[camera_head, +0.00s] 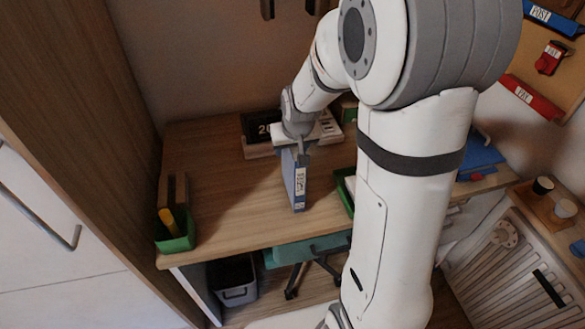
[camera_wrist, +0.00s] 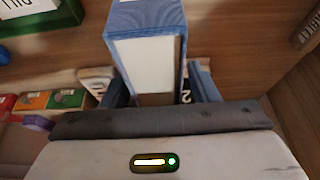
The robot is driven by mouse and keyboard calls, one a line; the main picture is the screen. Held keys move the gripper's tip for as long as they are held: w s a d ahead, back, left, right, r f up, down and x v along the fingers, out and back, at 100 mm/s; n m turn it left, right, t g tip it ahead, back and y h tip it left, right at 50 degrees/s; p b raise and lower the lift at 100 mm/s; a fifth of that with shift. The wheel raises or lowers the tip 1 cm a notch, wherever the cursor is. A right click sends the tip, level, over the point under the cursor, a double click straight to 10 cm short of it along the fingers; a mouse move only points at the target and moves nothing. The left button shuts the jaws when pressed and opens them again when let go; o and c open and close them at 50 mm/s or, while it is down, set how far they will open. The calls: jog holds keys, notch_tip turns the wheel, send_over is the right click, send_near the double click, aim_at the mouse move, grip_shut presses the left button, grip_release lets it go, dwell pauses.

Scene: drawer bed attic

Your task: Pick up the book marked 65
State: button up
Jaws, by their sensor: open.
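A blue book (camera_head: 295,180) stands upright on the wooden desk in the head view, with a white label on its spine; the label's small print is hard to read. In the wrist view, the blue book (camera_wrist: 146,22) shows its pale page block and blue covers. My gripper (camera_head: 298,150) is at the top of the book in the head view. In the wrist view, my gripper (camera_wrist: 160,88) is open, with one blue-grey finger on each side of the book. Whether the fingers touch the covers cannot be told.
A black display (camera_head: 258,125) stands behind the book. A green tray (camera_head: 344,190) is close on its right. A green holder (camera_head: 175,232) with a yellow item stands at the desk's left. Bare desk (camera_head: 235,195) lies left of the book. A tall wooden panel (camera_head: 90,90) bounds the left.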

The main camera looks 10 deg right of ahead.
jog(key=shift+f+b, duration=0.25)
jog(key=shift+b, duration=0.05)
dwell(0.5)
grip_shut()
dwell(0.5)
